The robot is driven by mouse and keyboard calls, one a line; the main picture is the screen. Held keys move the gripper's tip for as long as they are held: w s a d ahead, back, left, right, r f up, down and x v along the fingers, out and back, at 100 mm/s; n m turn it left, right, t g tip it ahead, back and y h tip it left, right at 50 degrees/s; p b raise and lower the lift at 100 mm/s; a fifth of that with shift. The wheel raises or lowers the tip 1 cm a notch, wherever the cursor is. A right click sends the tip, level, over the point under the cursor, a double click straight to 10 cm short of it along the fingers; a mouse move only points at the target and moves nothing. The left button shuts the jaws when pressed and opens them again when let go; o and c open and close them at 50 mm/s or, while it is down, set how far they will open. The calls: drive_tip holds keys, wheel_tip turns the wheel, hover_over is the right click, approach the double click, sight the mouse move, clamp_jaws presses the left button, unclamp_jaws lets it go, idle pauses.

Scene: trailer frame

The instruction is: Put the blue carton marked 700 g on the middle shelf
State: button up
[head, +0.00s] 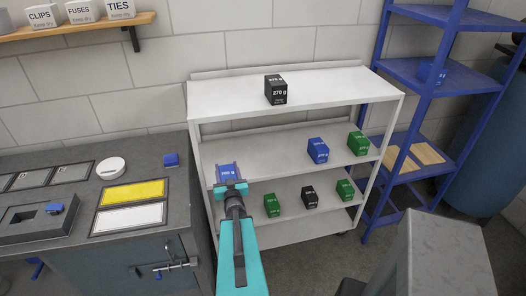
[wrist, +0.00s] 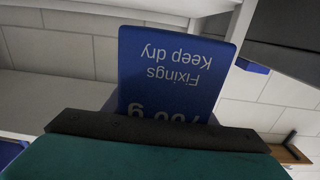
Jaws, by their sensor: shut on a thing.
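My gripper (head: 231,187) is shut on the blue carton marked 700 g (head: 228,171), which shows just beyond the jaws. In the wrist view the carton (wrist: 172,65) appears upside down with "Fixings Keep dry" on its face; its weight marking is partly hidden by the gripper (wrist: 155,130). The white shelf unit's middle shelf (head: 268,153) bears another blue carton (head: 318,150) and a green carton (head: 357,143) towards its right end. The held carton appears at the left end of the middle shelf; I cannot tell whether it touches the board.
A black 270 g carton (head: 275,90) stands on the top shelf. Green and black cartons (head: 309,197) stand on the bottom shelf. The middle shelf's left and centre are clear. A grey workbench (head: 140,175) is at left, a blue rack (head: 400,75) at right.

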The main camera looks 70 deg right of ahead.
drive_tip(key=shift+w+d, duration=0.1)
drive_tip(key=b+x, duration=0.6)
drive_tip(key=b, duration=0.8)
drive_tip(key=shift+f, duration=0.4)
drive_tip(key=shift+w+d+b, duration=0.15)
drive_tip(key=shift+w+b, duration=0.05)
drive_tip(key=shift+b, duration=0.6)
drive_tip(key=b, duration=0.2)
drive_tip(key=d+b, duration=0.1)
drive_tip(key=shift+w+b, duration=0.25)
drive_tip(key=shift+b, duration=0.1)
drive_tip(key=x, duration=0.7)
drive_tip(key=shift+f, duration=0.2)
drive_tip(key=shift+d, duration=0.15)
